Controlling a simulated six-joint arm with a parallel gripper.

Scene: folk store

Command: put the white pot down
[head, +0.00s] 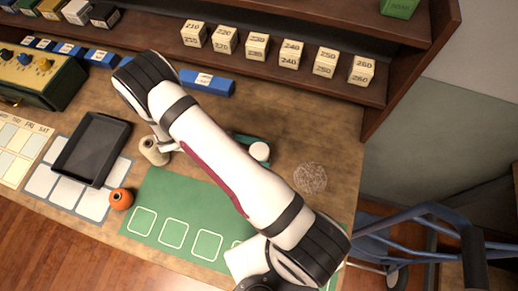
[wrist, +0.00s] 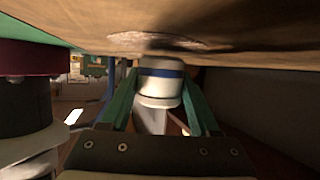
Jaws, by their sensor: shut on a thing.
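The white pot (wrist: 160,88) with a blue band sits between the two green fingers of my gripper (wrist: 158,92) in the wrist view. In the head view its round white top (head: 260,151) shows just right of my arm, with green finger parts beside it. A pale round mottled patch (head: 311,178) lies on the wooden table to the right of the pot. In the wrist view the table is at the top and the patch (wrist: 155,40) is close by the pot. I cannot tell how high the pot is above the table.
A green mat (head: 160,190) with outlined squares lies at the front. An orange pot (head: 121,198), a beige spool-like item (head: 153,150) and a black tray (head: 91,149) stand left. A shelf with numbered boxes (head: 257,46) runs behind. The table around the patch is clear.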

